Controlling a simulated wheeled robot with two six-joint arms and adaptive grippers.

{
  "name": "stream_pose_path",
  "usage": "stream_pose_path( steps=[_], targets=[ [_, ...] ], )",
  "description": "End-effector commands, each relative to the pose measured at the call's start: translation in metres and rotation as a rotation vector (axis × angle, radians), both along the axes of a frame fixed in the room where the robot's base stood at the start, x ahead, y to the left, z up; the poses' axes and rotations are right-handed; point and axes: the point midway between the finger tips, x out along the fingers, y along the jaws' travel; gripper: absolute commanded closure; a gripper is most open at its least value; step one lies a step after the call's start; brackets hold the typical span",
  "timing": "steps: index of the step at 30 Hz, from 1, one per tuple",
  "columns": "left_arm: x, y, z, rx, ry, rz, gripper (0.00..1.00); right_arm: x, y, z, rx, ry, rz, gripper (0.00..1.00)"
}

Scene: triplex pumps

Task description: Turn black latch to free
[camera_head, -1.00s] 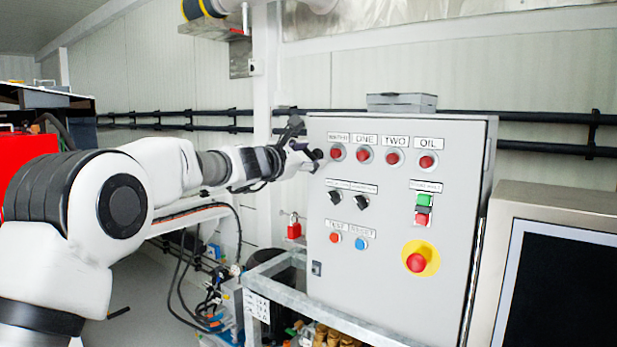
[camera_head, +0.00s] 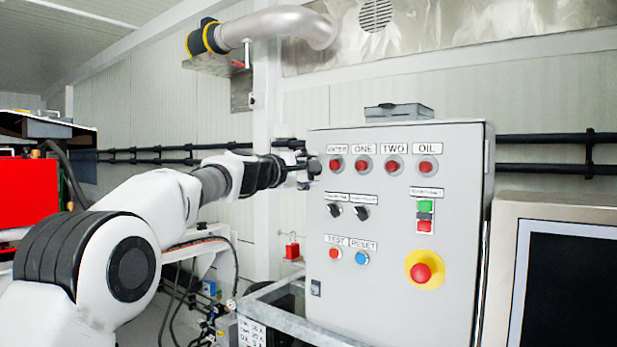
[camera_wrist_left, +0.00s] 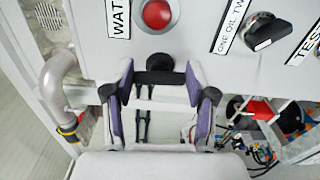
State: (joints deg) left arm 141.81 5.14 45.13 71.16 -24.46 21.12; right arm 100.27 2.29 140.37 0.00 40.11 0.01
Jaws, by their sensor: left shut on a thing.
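The grey control cabinet (camera_head: 390,270) stands in the middle of the head view. A black latch (camera_wrist_left: 160,77), with a round black end at the cabinet face, shows in the left wrist view below the "WATER" label. In the head view, my left gripper (camera_head: 303,170) is at the cabinet's upper left edge and largely covers the latch. In the wrist view, the pads of my left gripper (camera_wrist_left: 160,72) sit on both sides of the latch's black bar, shut on it. The exact turn angle of the latch is hard to judge. My right gripper is not in view.
The cabinet face carries red lamps (camera_head: 363,163), black selector switches (camera_head: 362,212), a blue button (camera_head: 362,258) and a red emergency stop (camera_head: 421,272). A monitor (camera_head: 565,285) stands at right. A red padlock (camera_head: 292,248) hangs left of the cabinet. Black rails (camera_head: 190,150) run behind.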

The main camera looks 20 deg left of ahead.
Motion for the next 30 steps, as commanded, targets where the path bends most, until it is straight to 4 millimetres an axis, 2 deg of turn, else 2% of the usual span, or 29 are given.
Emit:
stream_pose_path(
  steps=[9, 22, 23, 24, 30],
  targets=[
    [-0.0003, 0.0005, 0.0012, 0.088, -0.035, 0.001, 0.79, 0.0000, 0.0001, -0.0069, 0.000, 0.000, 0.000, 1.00],
    [-0.0005, 0.0008, 0.0024, 0.096, -0.039, 0.002, 0.79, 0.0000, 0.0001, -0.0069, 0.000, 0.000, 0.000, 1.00],
    [-0.0005, 0.0009, 0.0025, 0.096, -0.039, 0.002, 0.37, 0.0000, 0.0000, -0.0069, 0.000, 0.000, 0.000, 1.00],
    [-0.0005, 0.0009, 0.0023, 0.096, -0.039, 0.002, 0.33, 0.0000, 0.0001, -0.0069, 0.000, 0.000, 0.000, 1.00],
    [-0.0003, 0.0006, 0.0014, 0.096, -0.038, 0.001, 0.33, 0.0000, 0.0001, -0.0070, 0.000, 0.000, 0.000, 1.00]
  ],
)
